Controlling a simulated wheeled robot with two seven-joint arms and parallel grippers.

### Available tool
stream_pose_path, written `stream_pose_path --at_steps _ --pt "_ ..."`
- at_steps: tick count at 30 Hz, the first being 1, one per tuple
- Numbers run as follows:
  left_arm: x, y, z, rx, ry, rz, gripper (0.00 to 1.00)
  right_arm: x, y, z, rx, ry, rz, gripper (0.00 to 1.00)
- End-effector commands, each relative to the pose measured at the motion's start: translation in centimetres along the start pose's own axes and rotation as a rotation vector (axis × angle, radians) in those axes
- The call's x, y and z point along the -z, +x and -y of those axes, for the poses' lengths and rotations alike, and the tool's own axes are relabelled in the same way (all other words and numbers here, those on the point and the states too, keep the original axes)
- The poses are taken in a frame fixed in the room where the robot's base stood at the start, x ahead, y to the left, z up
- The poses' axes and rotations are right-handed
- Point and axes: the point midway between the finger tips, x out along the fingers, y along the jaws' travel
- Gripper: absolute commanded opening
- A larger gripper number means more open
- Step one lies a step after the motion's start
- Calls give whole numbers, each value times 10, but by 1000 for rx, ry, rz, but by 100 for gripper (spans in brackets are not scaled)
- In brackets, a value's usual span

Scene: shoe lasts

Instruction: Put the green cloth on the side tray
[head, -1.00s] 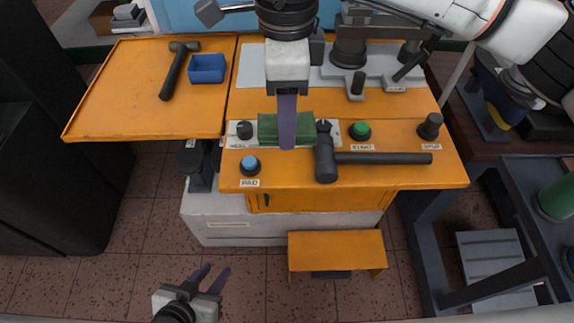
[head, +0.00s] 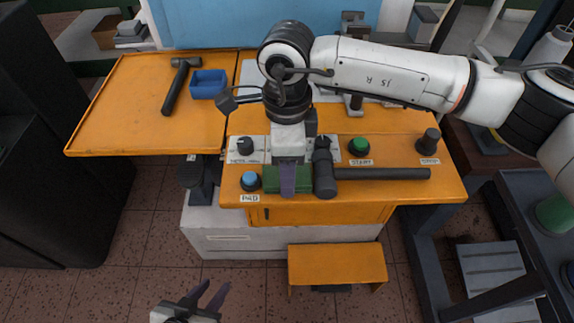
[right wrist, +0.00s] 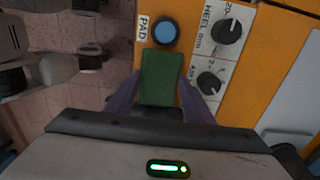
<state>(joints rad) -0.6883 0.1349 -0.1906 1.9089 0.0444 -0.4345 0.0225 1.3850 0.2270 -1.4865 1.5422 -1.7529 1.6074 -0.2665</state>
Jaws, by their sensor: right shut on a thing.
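The green cloth (head: 271,181), a folded flat block, is at the front of the orange machine console, between the blue PAD button and a black hammer. My right gripper (head: 289,186) comes down over it from above. In the right wrist view the cloth (right wrist: 160,77) sits between the two purple fingers, and the gripper (right wrist: 160,97) is shut on it. Whether the cloth touches the console is not clear. The orange side tray (head: 130,125) is at the left. My left gripper (head: 211,294) is open and empty, low over the floor.
A hammer (head: 176,85) and a blue bin (head: 208,84) are at the back right of the side tray; its front and left are clear. The black hammer (head: 370,174) lies on the console beside the blue PAD button (head: 250,181), green START button (head: 359,147) and black knobs.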

Motion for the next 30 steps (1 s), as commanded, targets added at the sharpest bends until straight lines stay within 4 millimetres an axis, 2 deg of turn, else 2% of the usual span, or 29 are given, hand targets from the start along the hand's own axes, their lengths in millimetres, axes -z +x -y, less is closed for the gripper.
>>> stream_pose_path --at_steps 11,12,14,15,26,28,30 --pt "-7 6 1 1 2 6 31 0 6 0 1 0 0 30" --pt "-6 4 1 1 2 8 31 0 4 0 0 0 0 54" --pt "-5 4 1 1 3 7 31 0 4 0 0 0 0 65" --pt "-4 4 0 1 3 5 31 0 4 0 0 0 0 66" --pt "3 -1 -1 -1 3 0 31 0 1 0 0 0 0 66" --pt "9 -6 -1 -1 2 -2 31 0 -1 0 -1 0 0 66" --pt "5 -1 -1 -1 1 -9 31 -1 -8 1 5 0 2 66"
